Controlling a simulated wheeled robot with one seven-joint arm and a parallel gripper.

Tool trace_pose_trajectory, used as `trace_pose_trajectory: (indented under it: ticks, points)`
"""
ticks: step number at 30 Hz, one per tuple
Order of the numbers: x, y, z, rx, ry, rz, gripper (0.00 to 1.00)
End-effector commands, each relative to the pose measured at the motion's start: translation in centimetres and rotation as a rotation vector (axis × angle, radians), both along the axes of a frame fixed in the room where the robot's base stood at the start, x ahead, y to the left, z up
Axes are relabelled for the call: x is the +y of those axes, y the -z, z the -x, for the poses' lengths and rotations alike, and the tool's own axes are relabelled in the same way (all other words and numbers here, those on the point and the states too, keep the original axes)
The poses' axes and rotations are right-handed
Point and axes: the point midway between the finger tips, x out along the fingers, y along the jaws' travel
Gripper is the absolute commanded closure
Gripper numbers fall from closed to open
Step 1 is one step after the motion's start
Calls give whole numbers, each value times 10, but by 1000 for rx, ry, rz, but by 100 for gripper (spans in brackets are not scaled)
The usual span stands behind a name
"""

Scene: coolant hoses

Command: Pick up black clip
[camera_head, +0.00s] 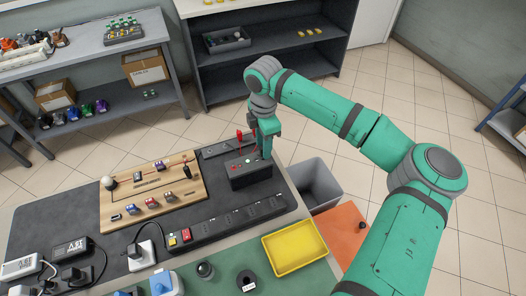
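My gripper (265,150) is at the back right of a dark box (250,175) with small red and light buttons on its top. Its fingers point down and look close to the box, but I cannot tell whether they touch it. A red upright piece (239,142) stands at the left of the gripper. I cannot make out the black clip for certain; a small dark shape at the fingertips may be part of the gripper or the clip. The fingers are too small and overlapped to show whether they are open or shut.
A wooden board (135,200) with several small parts lies left of the box. A black strip (225,222) runs in front. A yellow tray (294,250) and an orange mat (343,235) are at the right. A grey bin (316,185) stands beside the bench.

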Motion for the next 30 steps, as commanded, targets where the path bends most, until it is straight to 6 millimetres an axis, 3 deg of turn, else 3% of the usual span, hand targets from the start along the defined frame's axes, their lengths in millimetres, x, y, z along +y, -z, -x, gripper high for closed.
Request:
trace_pose_trajectory:
  ticks: [6,15,20,30]
  points:
    - [2,27,-2,1,-4,1,66]
    - [1,32,-2,0,-2,0,66]
    - [0,32,-2,0,-2,0,100]
    - [0,31,-2,0,-1,0,100]
